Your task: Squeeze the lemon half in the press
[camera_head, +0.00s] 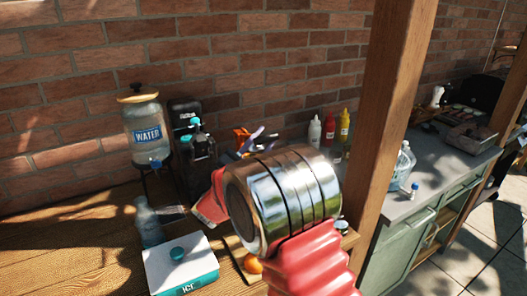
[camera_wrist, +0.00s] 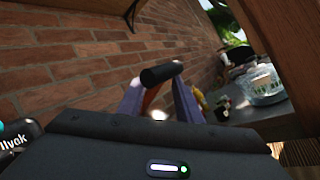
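My gripper (camera_wrist: 162,86) has two purple fingers, which rise from a dark wrist housing. A short dark cylinder (camera_wrist: 162,73) spans the gap at their tips. It looks like a handle, but I cannot tell whether the fingers clamp it. In the head view my gripper (camera_head: 258,138) shows near the brick wall, with an orange part beside it, half hidden behind my chrome and red arm. I cannot make out the press body or the lemon half; the arm covers much of the table there.
A water dispenser (camera_head: 143,125) and a black machine (camera_head: 188,130) stand at the left by the wall. A bottle (camera_head: 148,225), an ice box (camera_head: 178,267) and an orange fruit (camera_head: 253,264) are in front. Sauce bottles (camera_head: 329,130) stand behind; a wooden post (camera_head: 390,100) rises at right.

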